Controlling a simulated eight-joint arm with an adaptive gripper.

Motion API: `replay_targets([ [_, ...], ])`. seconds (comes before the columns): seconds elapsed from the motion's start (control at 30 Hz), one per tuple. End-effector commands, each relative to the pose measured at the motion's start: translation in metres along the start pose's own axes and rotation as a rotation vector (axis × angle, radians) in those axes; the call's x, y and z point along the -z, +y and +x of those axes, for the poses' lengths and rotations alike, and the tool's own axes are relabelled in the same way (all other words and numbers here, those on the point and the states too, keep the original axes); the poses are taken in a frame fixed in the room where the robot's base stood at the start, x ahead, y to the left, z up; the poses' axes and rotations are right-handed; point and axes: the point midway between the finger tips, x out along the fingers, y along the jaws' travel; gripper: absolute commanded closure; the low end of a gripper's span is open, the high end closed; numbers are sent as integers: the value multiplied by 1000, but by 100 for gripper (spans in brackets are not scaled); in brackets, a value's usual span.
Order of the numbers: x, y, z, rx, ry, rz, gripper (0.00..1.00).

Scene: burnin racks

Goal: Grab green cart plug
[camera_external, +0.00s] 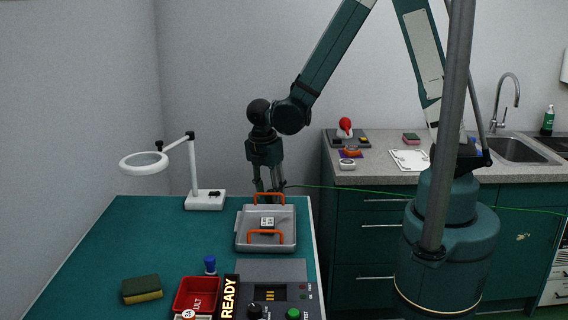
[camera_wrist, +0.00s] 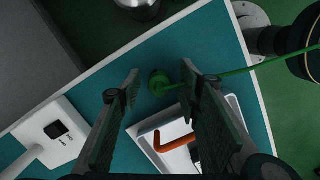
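The green cart plug (camera_wrist: 159,82) lies on the teal table top in the wrist view, near the table's far edge. A thin green cable (camera_wrist: 262,63) runs from it to the right; the cable also shows in the external view (camera_external: 345,188). My gripper (camera_wrist: 160,74) is open, with one finger on each side of the plug in the wrist view. I cannot tell whether either finger touches it. In the external view my gripper (camera_external: 268,189) points down behind the grey tray, and the plug is hidden there.
The grey tray (camera_external: 245,241) with orange handles stands just in front of my gripper. A white magnifier lamp (camera_external: 205,200) stands to the left. A red bin (camera_external: 186,296), a sponge (camera_external: 142,289) and a control box (camera_external: 272,283) are nearer the camera. The table's left middle is clear.

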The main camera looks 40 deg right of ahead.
Motion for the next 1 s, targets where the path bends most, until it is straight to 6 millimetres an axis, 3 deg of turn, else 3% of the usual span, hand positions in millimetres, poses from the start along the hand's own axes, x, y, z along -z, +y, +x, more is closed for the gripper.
replay_targets([
  [0.3,0,0,0,0,0,0,65],
  [0.53,0,0,0,0,0,0,94],
  [1.0,-1,0,-4,0,0,0,94],
])
